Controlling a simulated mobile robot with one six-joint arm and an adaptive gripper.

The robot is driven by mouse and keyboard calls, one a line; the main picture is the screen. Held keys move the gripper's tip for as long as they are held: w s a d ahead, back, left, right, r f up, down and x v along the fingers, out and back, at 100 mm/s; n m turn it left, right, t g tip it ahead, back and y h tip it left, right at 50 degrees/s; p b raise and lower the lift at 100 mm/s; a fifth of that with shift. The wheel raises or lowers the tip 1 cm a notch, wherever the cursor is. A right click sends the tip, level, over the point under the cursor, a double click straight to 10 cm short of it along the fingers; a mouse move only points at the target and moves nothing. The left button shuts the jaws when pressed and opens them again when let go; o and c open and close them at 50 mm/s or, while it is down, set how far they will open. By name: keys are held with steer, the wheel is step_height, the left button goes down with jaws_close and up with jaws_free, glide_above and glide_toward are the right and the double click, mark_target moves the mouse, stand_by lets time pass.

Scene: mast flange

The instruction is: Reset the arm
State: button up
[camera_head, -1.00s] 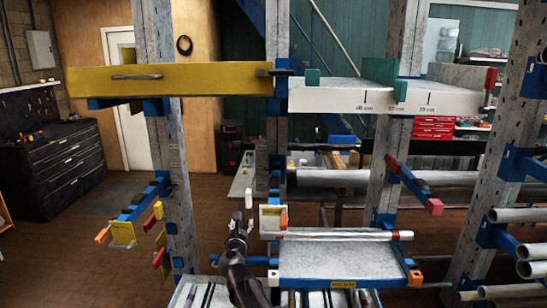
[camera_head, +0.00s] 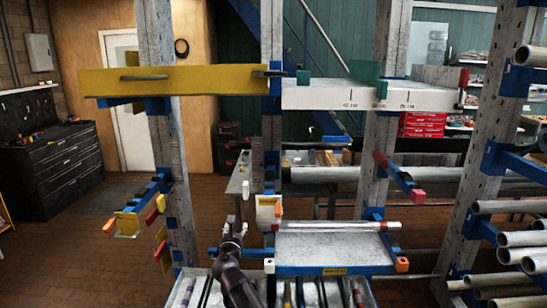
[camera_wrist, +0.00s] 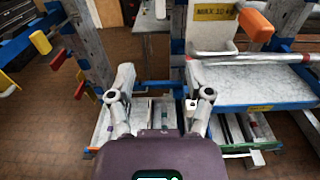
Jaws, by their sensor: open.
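My gripper (camera_head: 234,226) is at the lower middle of the head view, in front of the rack and left of the grey shelf tray (camera_head: 330,250). In the wrist view my gripper (camera_wrist: 160,88) has its two fingers spread apart, with nothing between them. Past the fingers, a low tray (camera_wrist: 107,133) with several long pieces shows below. The grey shelf tray is at the right in the wrist view (camera_wrist: 250,80).
A yellow beam (camera_head: 180,80) and a white shelf with marked lengths (camera_head: 350,97) cross the rack's uprights higher up. A white holder with a yellow label (camera_head: 268,212) is close to my gripper's right. Orange-tipped blue arms (camera_head: 402,264) stick out. Pipes (camera_head: 510,240) fill the right side.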

steer(key=s+d+f+m+g+h, duration=0.3)
steer(key=d+f+m+g, duration=0.15)
steer(key=d+m, duration=0.55)
steer(key=s+d+f+m+g+h, duration=0.3)
steer(key=d+f+m, duration=0.2)
steer(key=d+m, duration=0.5)
steer(key=s+d+f+m+g+y, duration=0.2)
steer(key=s+d+f+m+g, duration=0.1)
steer(key=s+m, duration=0.2)
steer(key=s+d+f+m+g+y, duration=0.2)
steer(key=s+f+m+g, duration=0.1)
steer(key=s, duration=0.4)
steer(key=s+d+f+m+g+y, duration=0.2)
steer(key=s+d+f+m+g, duration=0.1)
steer(key=s+m, duration=0.4)
steer(key=shift+d+m+g, duration=0.3)
steer(key=shift+m+g, duration=0.1)
steer(key=shift+g, duration=0.35)
